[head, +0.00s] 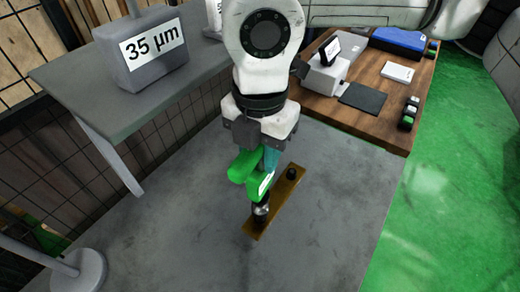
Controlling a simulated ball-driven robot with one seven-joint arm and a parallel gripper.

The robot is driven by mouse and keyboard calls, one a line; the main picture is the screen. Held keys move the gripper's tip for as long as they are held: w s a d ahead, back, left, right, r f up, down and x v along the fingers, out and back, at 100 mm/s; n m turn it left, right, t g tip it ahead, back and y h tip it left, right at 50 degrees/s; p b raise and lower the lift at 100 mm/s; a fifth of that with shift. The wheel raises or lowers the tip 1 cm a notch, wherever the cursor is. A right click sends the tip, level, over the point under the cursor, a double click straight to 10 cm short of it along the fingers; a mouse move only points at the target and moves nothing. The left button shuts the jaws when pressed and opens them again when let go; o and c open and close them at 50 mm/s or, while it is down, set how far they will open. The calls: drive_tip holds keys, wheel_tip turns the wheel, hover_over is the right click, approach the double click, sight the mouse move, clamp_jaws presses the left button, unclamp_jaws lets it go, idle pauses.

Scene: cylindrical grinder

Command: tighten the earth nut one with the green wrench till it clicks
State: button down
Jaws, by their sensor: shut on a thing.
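My gripper (257,160) points down over the grey surface and is shut on the green wrench (242,169). The wrench has a bright green body with a small white label. Its lower end is over a dark and silver post or nut (261,212) at the near end of a brass-coloured bar (276,208). I cannot tell whether the wrench is fully seated on it. A second dark nut (291,174) stands at the far end of the bar, free of the wrench. No marking shows which nut is number one.
A grey shelf (75,85) at the left carries a block marked 35 µm (153,52). A wooden table (375,110) at the back right holds a white device (326,75), a dark pad (362,97) and a blue case (398,41). The grey surface (340,230) right of the bar is clear.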

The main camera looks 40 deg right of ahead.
sight(261, 168)
drive_tip(key=shift+f+b, duration=1.65)
drive_tip(key=shift+b, duration=0.35)
drive_tip(key=shift+f+b, duration=0.3)
drive_tip(key=shift+b, duration=0.45)
idle(0.8)
drive_tip(key=shift+f+m+b, duration=0.2)
drive_tip(key=shift+m+b, duration=1)
drive_tip(key=shift+m, duration=0.2)
drive_tip(key=shift+m+b, duration=3.35)
drive_tip(key=shift+m, duration=0.05)
drive_tip(key=shift+m+b, duration=0.6)
drive_tip(key=shift+b, duration=0.45)
drive_tip(key=shift+r+n, duration=0.1)
drive_tip(key=shift+n, duration=0.3)
